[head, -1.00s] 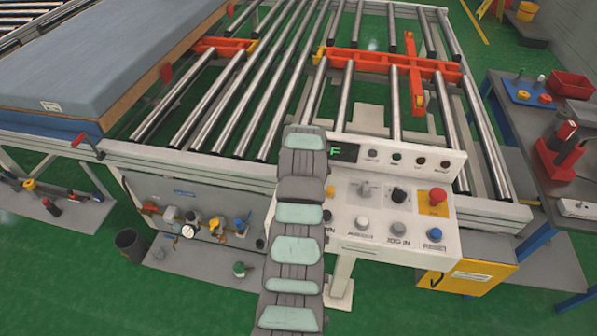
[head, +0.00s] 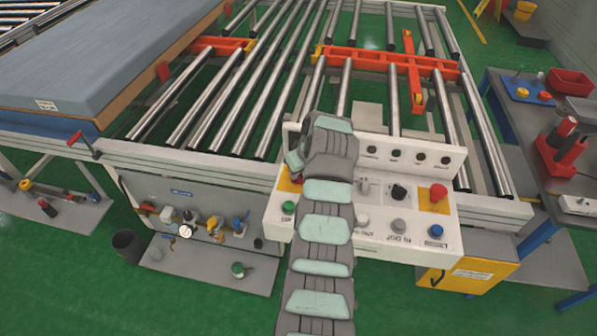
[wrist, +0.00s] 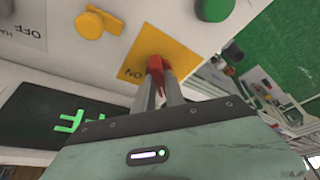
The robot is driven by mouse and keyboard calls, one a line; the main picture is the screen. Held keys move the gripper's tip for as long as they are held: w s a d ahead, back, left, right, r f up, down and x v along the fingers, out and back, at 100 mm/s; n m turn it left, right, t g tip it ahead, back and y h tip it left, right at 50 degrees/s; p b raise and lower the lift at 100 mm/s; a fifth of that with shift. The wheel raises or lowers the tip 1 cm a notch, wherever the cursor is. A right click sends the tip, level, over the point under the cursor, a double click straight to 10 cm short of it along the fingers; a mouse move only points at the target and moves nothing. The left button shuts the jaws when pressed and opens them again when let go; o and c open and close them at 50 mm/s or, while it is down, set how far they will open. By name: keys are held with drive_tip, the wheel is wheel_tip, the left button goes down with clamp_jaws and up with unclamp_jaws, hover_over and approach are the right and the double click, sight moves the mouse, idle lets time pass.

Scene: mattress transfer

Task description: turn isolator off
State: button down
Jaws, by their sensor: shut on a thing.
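The isolator is a red handle (wrist: 153,66) on a yellow plate (wrist: 160,56), with ON lettering at the plate's edge in the wrist view. In the head view, a corner of the plate (head: 288,185) shows at the left of the white control console (head: 378,207), and my gripper and arm hide the handle. My gripper (wrist: 161,78) is shut on the red handle; its fingers stand on both sides of it. The handle's exact angle is hard to read. A dark display (wrist: 50,120) with green characters, partly cut off, sits beside the plate.
A yellow knob (wrist: 90,22) is near an OFF label in the wrist view. The console also holds a green button (head: 288,207), a black selector (head: 399,191), a red emergency stop (head: 437,193) and a blue button (head: 436,231). A roller conveyor (head: 240,100) lies behind.

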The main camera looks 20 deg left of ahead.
drive_tip(key=shift+f, duration=0.1)
drive_tip(key=c, duration=1.4)
unclamp_jaws()
drive_tip(key=v, duration=1.1)
drive_tip(key=shift+a, duration=0.1)
